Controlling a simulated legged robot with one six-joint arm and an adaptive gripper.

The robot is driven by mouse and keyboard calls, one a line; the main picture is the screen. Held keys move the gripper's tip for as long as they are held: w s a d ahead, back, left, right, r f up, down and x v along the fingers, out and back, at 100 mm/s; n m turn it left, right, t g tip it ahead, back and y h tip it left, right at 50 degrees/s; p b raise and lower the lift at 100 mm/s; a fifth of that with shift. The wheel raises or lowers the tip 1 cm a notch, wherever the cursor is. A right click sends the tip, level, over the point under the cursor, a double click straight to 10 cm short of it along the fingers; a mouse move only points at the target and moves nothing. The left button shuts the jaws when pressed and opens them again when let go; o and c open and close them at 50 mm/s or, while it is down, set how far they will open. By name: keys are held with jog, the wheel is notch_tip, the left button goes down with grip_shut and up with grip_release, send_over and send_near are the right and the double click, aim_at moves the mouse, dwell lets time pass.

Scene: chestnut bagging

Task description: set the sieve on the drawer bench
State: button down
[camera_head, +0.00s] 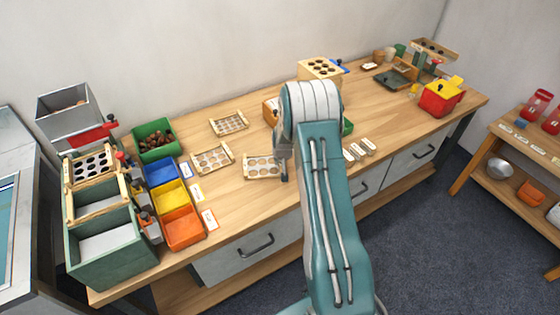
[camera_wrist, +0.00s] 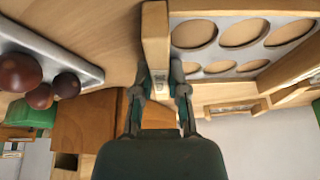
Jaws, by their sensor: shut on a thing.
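My gripper (camera_wrist: 161,90) is shut on the wooden side bar of a sieve (camera_wrist: 155,45), a pale frame around a plate with large round holes. In the head view this sieve (camera_head: 262,168) is over the front middle of the drawer bench (camera_head: 330,133), with my gripper (camera_head: 284,170) at its right end, partly hidden by my arm. It looks level and low; whether it touches the top is unclear. Two similar sieves lie on the bench, one to its left (camera_head: 212,159) and one behind (camera_head: 229,122).
Blue, yellow and orange bins (camera_head: 172,196) stand left, beside a green bin of chestnuts (camera_head: 155,141) and a sorting stand (camera_head: 100,230). A block with holes (camera_head: 320,68) stands behind my arm. A red and yellow box (camera_head: 440,98) is right.

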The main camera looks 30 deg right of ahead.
jog(key=shift+d, duration=0.1)
jog(key=c, duration=0.7)
grip_release()
jog(key=shift+o, duration=0.2)
